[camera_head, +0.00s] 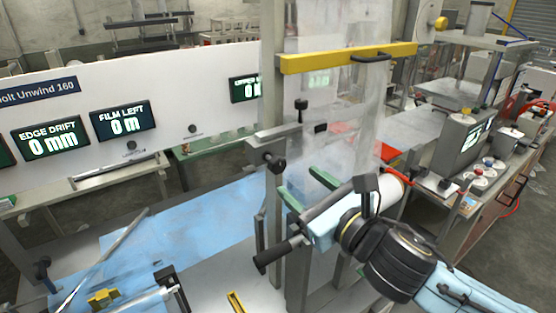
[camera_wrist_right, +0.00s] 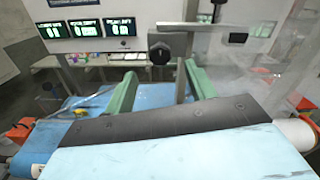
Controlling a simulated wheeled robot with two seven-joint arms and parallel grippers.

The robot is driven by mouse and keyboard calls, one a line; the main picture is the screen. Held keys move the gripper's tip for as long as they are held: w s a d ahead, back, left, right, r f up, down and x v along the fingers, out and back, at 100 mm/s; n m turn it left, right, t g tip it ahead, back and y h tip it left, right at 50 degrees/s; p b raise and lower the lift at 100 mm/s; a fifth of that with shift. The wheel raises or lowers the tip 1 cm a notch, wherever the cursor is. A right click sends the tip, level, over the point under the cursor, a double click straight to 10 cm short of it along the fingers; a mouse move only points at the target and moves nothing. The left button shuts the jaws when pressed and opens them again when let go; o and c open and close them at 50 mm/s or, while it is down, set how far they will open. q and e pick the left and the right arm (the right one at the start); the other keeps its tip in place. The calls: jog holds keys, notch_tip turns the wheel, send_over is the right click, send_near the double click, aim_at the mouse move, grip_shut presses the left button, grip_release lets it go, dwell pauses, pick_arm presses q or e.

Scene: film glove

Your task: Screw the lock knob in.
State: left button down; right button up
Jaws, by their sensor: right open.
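The lock knob appears to be the black star-shaped knob (camera_head: 276,163) on the side of a grey upright post in the head view. In the right wrist view the black knob (camera_wrist_right: 160,54) faces me on a metal bracket. My right gripper (camera_head: 308,186) is open and empty, its two green fingers pointing toward the post. In the wrist view the fingers (camera_wrist_right: 160,70) lie left and right below the knob, not closed on it. The knob's thread and depth in the bracket are hidden. My left gripper is not in view.
A yellow bar (camera_head: 345,58) with a black handle crosses the film above. A blue film sheet (camera_head: 190,225) lies at left. A display panel (camera_head: 180,95) stands behind. A workbench (camera_head: 490,195) is at right.

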aim_at(280, 166)
jog(key=p+x, duration=0.1)
jog(key=x, duration=0.7)
jog(key=shift+w+a, duration=0.15)
jog(key=shift+a, duration=0.05)
jog(key=c, duration=1)
